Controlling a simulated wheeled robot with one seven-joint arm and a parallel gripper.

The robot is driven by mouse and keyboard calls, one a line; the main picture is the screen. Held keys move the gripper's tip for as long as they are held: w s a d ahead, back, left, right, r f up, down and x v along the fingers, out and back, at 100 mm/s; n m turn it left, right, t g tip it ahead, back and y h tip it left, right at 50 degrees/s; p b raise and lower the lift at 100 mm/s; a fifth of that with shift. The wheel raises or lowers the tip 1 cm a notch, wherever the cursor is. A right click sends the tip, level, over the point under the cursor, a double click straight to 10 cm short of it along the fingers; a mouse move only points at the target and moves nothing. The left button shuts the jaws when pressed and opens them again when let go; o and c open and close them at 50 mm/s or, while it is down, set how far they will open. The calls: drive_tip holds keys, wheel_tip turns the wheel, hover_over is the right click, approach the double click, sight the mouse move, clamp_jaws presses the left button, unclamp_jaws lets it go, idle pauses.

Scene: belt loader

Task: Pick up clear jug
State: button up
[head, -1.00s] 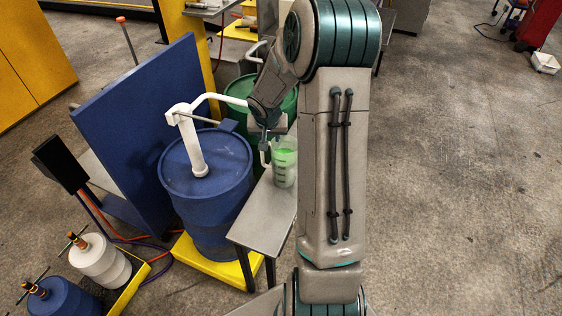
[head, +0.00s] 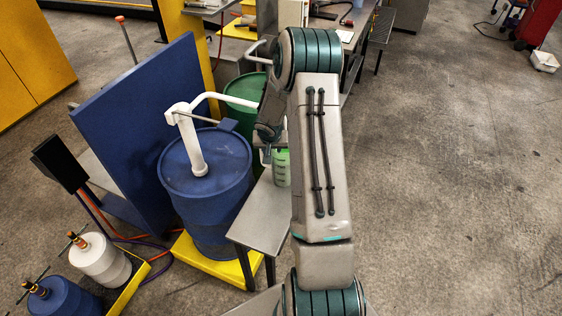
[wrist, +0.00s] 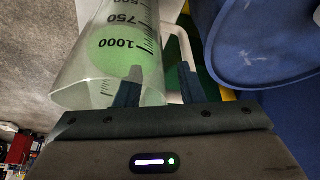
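The clear jug (head: 282,170) stands on the small grey table beside the blue drum, partly hidden by my arm in the head view. It is see-through, with black volume marks and green content. In the wrist view the jug (wrist: 112,50) fills the upper left, its rim towards me and its white handle (wrist: 181,42) on the right. My gripper (wrist: 162,78) is open at the rim and handle. The left finger overlaps the jug wall, and the right finger overlaps the handle. In the head view my gripper is mostly hidden behind my arm.
The blue drum (head: 228,190) with a white pump (head: 194,150) stands just left of the grey table (head: 262,222). A green drum (head: 243,92) is behind. A blue panel (head: 130,120) stands farther left.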

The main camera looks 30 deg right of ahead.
drive_tip(key=shift+x, duration=1)
clamp_jaws()
drive_tip(key=shift+w+a+r, duration=0.1)
drive_tip(key=shift+a, duration=0.05)
idle(0.5)
